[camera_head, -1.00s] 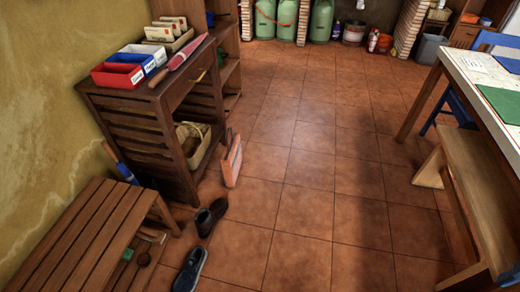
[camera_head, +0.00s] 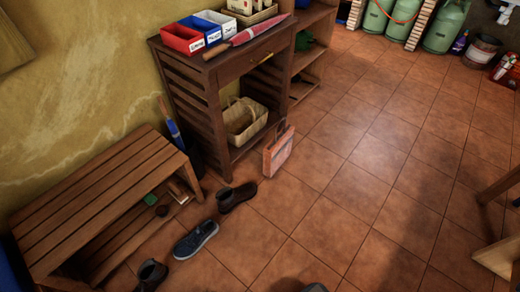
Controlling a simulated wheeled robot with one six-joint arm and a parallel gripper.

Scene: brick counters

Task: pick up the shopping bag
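The shopping bag (camera_head: 279,152) looks like a flat, upright orange-and-pale bag with a handle on top. It stands on the tiled floor against the front right of the wooden shelf unit, just right of a dark shoe. My gripper is not clearly in view. A small dark rounded shape shows at the bottom edge, too cut off to identify.
The wooden shelf unit (camera_head: 199,101) holds a basket (camera_head: 239,121) low down and colored boxes on top. A slatted bench (camera_head: 90,197) stands at left. A brown shoe (camera_head: 237,196) and a blue shoe (camera_head: 195,240) lie on the floor. The tiles (camera_head: 365,185) right of the bag are clear.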

